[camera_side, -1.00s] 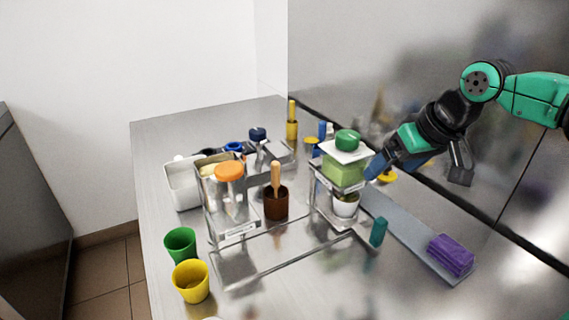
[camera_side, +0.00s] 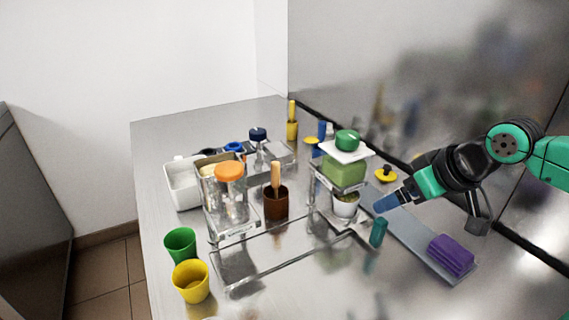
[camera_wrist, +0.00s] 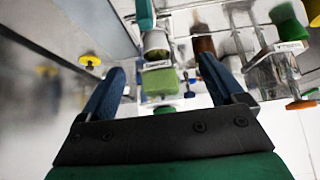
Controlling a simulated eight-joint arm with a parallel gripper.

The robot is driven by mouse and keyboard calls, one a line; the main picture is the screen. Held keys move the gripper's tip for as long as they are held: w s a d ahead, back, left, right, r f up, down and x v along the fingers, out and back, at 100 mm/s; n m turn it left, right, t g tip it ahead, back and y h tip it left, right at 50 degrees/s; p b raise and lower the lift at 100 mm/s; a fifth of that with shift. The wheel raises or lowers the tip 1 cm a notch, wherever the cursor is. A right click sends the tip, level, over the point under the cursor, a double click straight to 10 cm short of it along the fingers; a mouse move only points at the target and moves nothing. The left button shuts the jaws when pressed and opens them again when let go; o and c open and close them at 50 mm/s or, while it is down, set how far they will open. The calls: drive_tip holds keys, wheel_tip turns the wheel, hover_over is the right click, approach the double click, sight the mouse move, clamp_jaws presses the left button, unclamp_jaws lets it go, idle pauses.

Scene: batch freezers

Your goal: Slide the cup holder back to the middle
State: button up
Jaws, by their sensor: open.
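The metal cup holder (camera_side: 352,238) is a bracket with a teal upright handle (camera_side: 378,232). It sits at the right end of a long rail (camera_side: 285,268), below the machine with the green hopper (camera_side: 344,170). A pale cup (camera_side: 346,205) stands at it, under that hopper. My gripper (camera_side: 385,204) is in the air just right of the cup and above the handle, and touches neither as far as I can tell. In the wrist view, my blue fingers (camera_wrist: 160,66) are spread apart and empty. The teal handle (camera_wrist: 145,12) and cup (camera_wrist: 156,42) show beyond them.
A brown cup with a wooden stick (camera_side: 276,204) stands between the green-hopper machine and the orange-lidded machine (camera_side: 228,190). A purple block (camera_side: 451,254) lies on a grey strip to the right. Green (camera_side: 180,244) and yellow (camera_side: 191,282) cups stand front left. The wall is close behind my arm.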

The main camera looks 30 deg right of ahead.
sight(382, 220)
drive_tip(key=c, duration=0.5)
drive_tip(key=w+f+g, duration=0.1)
drive_tip(key=g, duration=0.1)
drive_tip(key=w+d+f+g, duration=0.1)
drive_tip(key=f+g, duration=0.1)
drive_tip(key=w+f+g, duration=0.1)
drive_tip(key=g, duration=0.1)
drive_tip(key=shift+w+d+f, duration=0.15)
drive_tip(key=shift+w+f, duration=0.15)
drive_tip(key=shift+f, duration=0.05)
drive_tip(key=shift+w+d+f+g, duration=0.1)
drive_tip(key=shift+f+g, duration=0.45)
drive_tip(key=shift+g, duration=0.05)
drive_tip(key=shift+f, duration=2.85)
clamp_jaws()
